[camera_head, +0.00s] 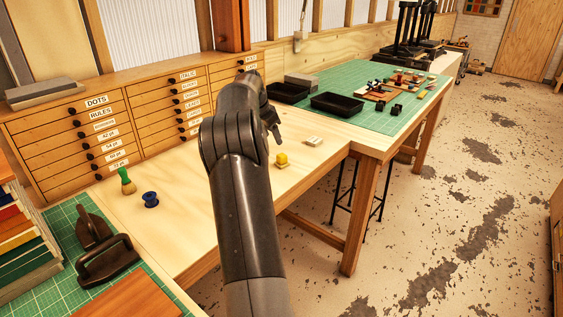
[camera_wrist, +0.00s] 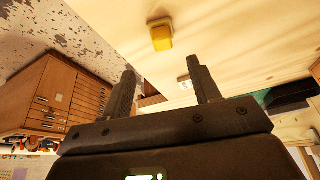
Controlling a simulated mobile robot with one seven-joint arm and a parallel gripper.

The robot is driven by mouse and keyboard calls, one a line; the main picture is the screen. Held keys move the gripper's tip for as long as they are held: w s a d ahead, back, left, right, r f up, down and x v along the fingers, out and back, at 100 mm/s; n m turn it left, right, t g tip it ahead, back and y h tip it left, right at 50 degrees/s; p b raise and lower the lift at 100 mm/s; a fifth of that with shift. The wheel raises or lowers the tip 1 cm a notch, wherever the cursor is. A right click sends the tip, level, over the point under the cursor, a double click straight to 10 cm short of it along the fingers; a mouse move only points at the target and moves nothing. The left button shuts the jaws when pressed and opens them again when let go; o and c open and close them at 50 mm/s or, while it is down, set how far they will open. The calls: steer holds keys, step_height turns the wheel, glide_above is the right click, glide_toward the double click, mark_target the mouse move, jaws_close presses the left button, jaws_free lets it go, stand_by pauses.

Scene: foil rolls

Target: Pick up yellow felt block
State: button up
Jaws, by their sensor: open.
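The yellow felt block (camera_head: 282,158) stands on the pale wooden tabletop, just right of my arm in the head view. It looks like a yellow block with a paler bottom part. In the wrist view the yellow block (camera_wrist: 161,36) is near the top middle, beyond my fingertips and apart from them. My gripper (camera_head: 275,128) hangs above the table, partly hidden by my own arm in the head view. In the wrist view my gripper (camera_wrist: 162,68) has its two fingers spread wide with nothing between them.
A small whitish block (camera_head: 313,141) lies right of the yellow one. A blue spool (camera_head: 150,199) and a green-topped peg (camera_head: 126,182) stand at left. Black trays (camera_head: 337,102) sit on the green mat behind. Labelled drawers (camera_head: 100,130) line the back. The table around the block is clear.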

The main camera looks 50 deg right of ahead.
steer(key=d+f, duration=0.1)
steer(key=d, duration=0.1)
glide_above(282, 155)
steer(key=a, duration=0.2)
step_height(282, 155, down, 4)
steer(key=shift+f, duration=0.25)
steer(key=x, duration=0.6)
steer(key=shift+w, duration=0.25)
steer(key=shift+r, duration=0.1)
steer(key=c, duration=0.8)
